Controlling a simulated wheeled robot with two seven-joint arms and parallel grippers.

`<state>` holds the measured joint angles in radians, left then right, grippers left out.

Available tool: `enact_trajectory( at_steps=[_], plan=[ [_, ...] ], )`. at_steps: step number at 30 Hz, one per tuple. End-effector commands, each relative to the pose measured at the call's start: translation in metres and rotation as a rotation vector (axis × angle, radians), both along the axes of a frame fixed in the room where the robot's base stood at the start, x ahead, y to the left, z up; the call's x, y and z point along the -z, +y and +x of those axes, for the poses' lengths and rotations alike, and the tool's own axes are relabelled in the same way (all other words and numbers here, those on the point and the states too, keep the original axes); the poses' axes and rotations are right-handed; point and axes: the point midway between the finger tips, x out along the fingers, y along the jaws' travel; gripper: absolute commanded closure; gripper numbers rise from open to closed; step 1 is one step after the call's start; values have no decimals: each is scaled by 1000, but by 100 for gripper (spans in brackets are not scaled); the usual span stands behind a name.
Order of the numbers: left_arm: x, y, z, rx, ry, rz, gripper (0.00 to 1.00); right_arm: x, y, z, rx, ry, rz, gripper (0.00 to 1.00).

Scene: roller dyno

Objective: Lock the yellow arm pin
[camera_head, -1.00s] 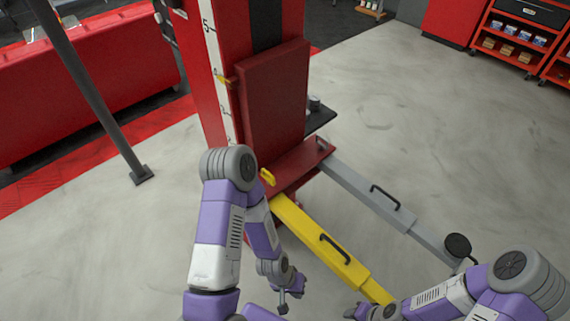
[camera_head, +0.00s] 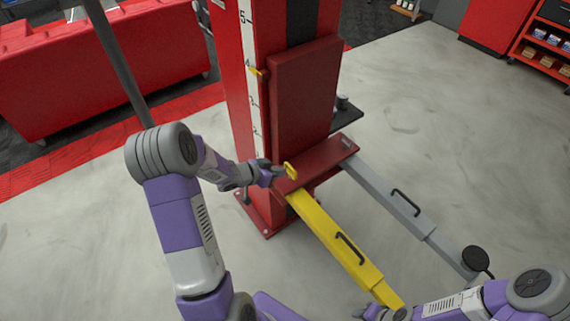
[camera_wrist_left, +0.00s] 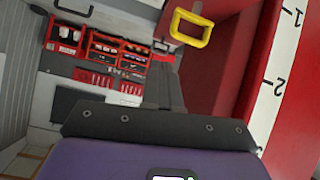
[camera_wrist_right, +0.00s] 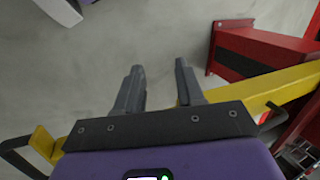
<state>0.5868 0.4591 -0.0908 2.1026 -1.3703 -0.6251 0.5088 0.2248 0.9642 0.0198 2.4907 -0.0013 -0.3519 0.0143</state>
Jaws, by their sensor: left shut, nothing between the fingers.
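The yellow arm pin (camera_head: 290,171) has a loop handle and stands at the inner end of the yellow lift arm (camera_head: 320,222), by the red carriage. My left gripper (camera_head: 280,172) is shut and empty, close beside the pin's left side; I cannot tell whether they touch in the head view. In the left wrist view the yellow loop (camera_wrist_left: 192,28) shows beyond and right of the shut fingers (camera_wrist_left: 164,65), apart from them in the picture. My right gripper (camera_wrist_right: 158,68) is open and empty, over the floor near the yellow arm.
The red post (camera_head: 240,100) with a white scale and a small yellow pointer (camera_head: 257,72) rises behind the pin. A grey lift arm (camera_head: 385,190) with a black handle lies to the right. A dark slanted pole (camera_head: 115,60) stands left. Floor is clear between the arms.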

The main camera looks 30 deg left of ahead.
Motion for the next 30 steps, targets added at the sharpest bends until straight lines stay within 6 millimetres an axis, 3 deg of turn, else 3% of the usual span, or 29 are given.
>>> enact_trajectory(
  at_steps=[1,3,9,22,30],
  plan=[
    [-15,17,-2,18,-29,39,100,-1,0,0,0,0,0,62],
    [-29,32,-5,46,-50,79,100,-1,0,0,0,0,0,62],
    [-44,50,-13,85,-67,134,100,-2,0,0,0,0,0,62],
    [-40,48,-9,91,-67,135,100,1,0,0,0,0,0,62],
    [-11,33,27,94,-67,134,100,18,0,0,0,0,0,62]
  ],
)
